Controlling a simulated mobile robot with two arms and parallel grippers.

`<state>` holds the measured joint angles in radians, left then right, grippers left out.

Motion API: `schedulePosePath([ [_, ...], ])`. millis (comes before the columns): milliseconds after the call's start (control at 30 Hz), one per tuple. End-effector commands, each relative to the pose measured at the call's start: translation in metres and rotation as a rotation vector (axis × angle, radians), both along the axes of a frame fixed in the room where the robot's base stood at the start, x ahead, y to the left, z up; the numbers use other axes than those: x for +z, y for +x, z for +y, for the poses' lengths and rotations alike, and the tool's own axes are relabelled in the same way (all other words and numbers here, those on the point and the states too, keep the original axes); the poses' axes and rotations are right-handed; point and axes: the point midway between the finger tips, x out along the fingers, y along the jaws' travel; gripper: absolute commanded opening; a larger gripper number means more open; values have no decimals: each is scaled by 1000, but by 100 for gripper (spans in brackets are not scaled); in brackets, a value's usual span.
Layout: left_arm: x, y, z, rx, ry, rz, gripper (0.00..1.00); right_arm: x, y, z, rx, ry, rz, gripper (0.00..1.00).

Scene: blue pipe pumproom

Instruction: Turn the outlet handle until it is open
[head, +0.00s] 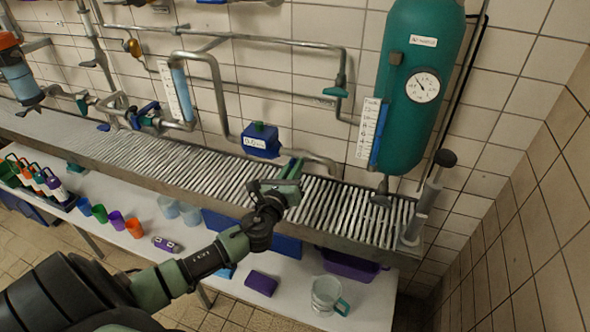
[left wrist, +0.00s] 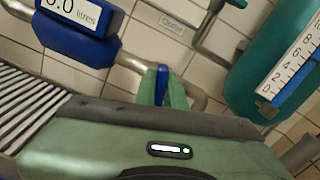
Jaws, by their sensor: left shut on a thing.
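The grey outlet pipe (left wrist: 198,98) shows just behind the fingers. The blue meter (head: 261,140) sits on this pipe, left of the gripper; its display reads 0.0 litres in the left wrist view (left wrist: 75,12). My right gripper is out of view.
A teal tank (head: 415,95) with a round gauge and level scale hangs at the right. Another teal-handled valve (head: 335,91) is on the pipe above.

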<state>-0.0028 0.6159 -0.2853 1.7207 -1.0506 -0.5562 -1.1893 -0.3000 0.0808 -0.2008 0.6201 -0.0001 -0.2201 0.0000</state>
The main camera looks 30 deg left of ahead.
Motion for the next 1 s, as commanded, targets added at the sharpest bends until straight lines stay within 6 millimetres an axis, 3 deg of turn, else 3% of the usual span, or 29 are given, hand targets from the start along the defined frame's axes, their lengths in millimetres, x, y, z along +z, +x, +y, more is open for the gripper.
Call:
schedulePosePath([
  [400,-4,-1,3,0,-389,-93,0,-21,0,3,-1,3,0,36],
  [1000,-8,-2,7,2,-943,-227,0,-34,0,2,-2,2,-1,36],
])
